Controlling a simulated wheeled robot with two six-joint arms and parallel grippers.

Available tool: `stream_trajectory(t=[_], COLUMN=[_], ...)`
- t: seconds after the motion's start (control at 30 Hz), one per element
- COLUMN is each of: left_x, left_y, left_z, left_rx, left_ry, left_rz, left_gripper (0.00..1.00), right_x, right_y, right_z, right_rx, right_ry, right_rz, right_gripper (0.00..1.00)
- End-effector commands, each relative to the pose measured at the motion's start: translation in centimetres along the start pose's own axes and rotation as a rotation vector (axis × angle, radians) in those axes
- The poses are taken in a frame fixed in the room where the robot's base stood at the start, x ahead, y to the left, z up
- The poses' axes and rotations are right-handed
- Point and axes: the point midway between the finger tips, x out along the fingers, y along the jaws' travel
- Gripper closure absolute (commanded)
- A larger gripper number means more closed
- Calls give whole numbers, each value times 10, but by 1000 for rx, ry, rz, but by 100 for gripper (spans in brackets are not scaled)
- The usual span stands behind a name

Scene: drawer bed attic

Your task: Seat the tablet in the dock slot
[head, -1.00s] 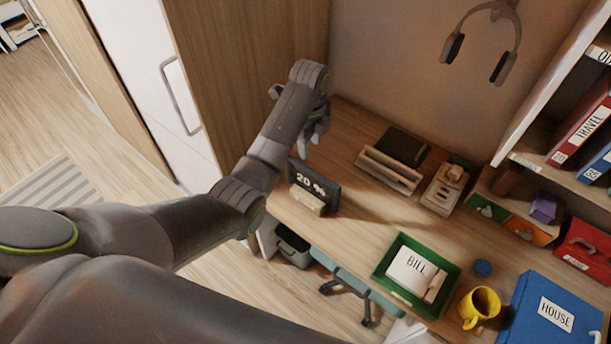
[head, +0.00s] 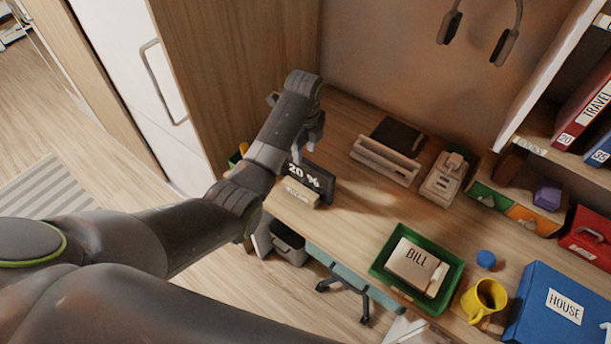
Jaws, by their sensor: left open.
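A dark tablet (head: 312,178) showing "20 %" leans upright in a small light wooden stand (head: 297,194) near the desk's left front edge. My left gripper (head: 318,132) is open and empty, above and behind the tablet, apart from it as far as I can see. My forearm and wrist hide part of the gripper and the tablet's left end. A long light wooden holder with a groove (head: 386,161), which looks like the dock, stands farther back on the desk. A dark flat item (head: 398,134) lies behind it. My right gripper is out of view.
A wooden organiser (head: 447,180) stands right of the long holder. A green tray (head: 376,270) with a "BILL" paper, a yellow mug (head: 485,298) and a blue "HOUSE" box (head: 545,305) fill the front right. The desk (head: 350,220) is clear between tablet and tray.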

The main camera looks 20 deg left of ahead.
Motion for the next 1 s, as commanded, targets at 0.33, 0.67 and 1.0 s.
stream_trajectory(t=[0.33,0.67,1.0], left_x=[30,63,64], left_y=[2,1,1], left_z=[-4,-4,-4], left_rx=[1,1,1], left_ry=[2,0,0], left_rz=[6,1,0], left_gripper=[58,58,74], right_x=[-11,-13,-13], right_y=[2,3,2], right_z=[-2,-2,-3], right_rx=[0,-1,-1], right_ry=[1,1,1], right_rz=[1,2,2], right_gripper=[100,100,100])
